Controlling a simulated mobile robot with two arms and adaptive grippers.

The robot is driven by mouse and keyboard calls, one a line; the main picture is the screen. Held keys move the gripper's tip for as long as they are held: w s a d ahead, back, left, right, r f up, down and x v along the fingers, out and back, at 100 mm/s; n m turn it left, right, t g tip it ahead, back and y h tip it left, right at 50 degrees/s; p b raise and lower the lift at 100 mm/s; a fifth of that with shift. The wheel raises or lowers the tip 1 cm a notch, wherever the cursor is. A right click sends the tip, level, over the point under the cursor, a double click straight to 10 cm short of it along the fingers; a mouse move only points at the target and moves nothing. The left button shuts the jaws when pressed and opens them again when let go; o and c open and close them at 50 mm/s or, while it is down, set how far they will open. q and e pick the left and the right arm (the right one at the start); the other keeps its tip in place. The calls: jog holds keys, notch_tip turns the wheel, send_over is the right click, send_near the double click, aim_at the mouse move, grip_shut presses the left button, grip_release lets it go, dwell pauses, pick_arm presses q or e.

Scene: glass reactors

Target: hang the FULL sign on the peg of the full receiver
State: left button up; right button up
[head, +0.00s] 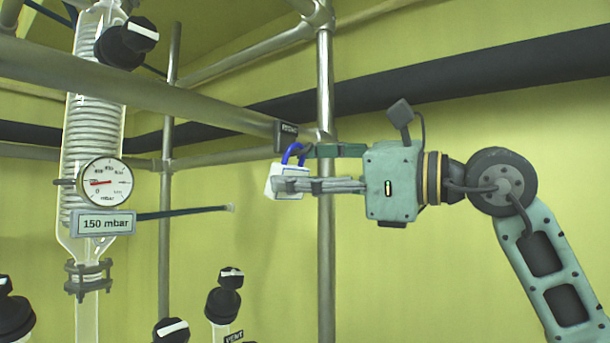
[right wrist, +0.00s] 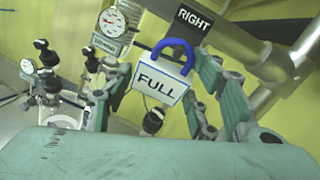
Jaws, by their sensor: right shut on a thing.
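The FULL sign (head: 287,186) is a small white plate with a blue loop on top. In the right wrist view the sign (right wrist: 160,82) faces the camera, with "FULL" readable and a blue border. My right gripper (head: 297,168) is shut on the sign and holds it in the air, just below a black label on the horizontal rail. My right gripper also shows in the right wrist view (right wrist: 165,75), a finger on each side of the sign. I cannot make out the receivers or a peg for certain. My left gripper is not in view.
The RIGHT label (right wrist: 195,18) hangs on the metal rail (head: 200,107) close to the sign. A vertical pole (head: 326,240) stands behind the gripper. At left are a glass coil column (head: 92,130), a gauge (head: 105,183), a 150 mbar plate (head: 104,223) and black-knobbed valves (head: 223,303).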

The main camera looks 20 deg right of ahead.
dwell(0.4)
jog(key=o, duration=1.2)
jog(key=shift+w+a, duration=0.1)
jog(key=shift+a, duration=0.05)
jog(key=shift+o, duration=0.2)
jog(key=shift+c, duration=0.3)
jog(key=shift+c, duration=0.8)
jog(key=shift+s+d, duration=0.2)
jog(key=shift+d, duration=0.05)
jog(key=b+v, duration=0.1)
jog(key=v, duration=0.5)
jog(key=shift+s+d+b, duration=0.15)
jog(key=shift+s+b, duration=0.1)
jog(key=shift+b, duration=0.05)
jog(key=shift+d+f, duration=0.1)
